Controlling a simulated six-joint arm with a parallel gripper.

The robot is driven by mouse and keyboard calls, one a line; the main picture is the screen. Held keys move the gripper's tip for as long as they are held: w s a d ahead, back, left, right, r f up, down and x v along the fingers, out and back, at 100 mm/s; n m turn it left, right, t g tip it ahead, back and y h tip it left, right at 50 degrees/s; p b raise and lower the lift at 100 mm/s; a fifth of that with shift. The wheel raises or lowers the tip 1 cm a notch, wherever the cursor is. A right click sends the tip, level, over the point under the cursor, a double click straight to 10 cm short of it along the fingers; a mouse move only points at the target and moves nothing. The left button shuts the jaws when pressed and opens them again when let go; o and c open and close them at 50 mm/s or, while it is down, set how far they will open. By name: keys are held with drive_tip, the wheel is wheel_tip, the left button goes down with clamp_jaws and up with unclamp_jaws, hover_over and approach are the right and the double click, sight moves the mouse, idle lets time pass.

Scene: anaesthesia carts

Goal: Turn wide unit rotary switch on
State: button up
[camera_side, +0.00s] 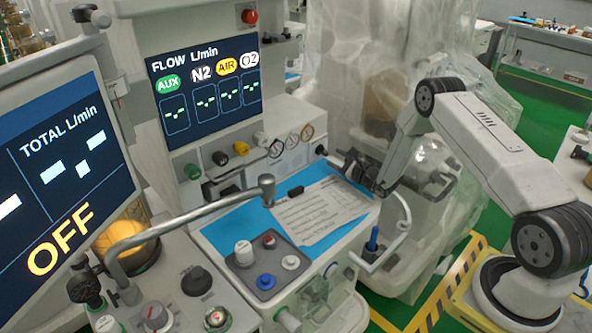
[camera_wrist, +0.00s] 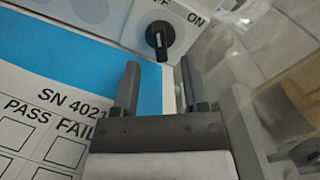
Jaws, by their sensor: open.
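The rotary switch (camera_wrist: 159,38) is a black knob on a pale panel in the wrist view. Partly cropped lettering that ends in "FF" is above it and "ON" is to its upper right. Its grip bar stands roughly upright in the picture, nearer the "FF" lettering than "ON". My gripper (camera_wrist: 160,76) is open and empty, its two grey fingers spread below the knob and not touching it. In the side view my gripper (camera_side: 342,160) is at the right end of the blue worktop, close to a small black knob (camera_side: 320,150) on the cart front.
A paper checklist (camera_side: 318,208) lies on the blue worktop (camera_side: 242,226) below my gripper. A metal arm with a round end (camera_side: 266,183) rises at the left. A large screen (camera_side: 62,190) reads "OFF". Plastic-draped equipment (camera_side: 350,60) stands behind.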

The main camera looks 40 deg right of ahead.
sight(325, 153)
drive_tip(key=shift+w, duration=1.9)
clamp_jaws()
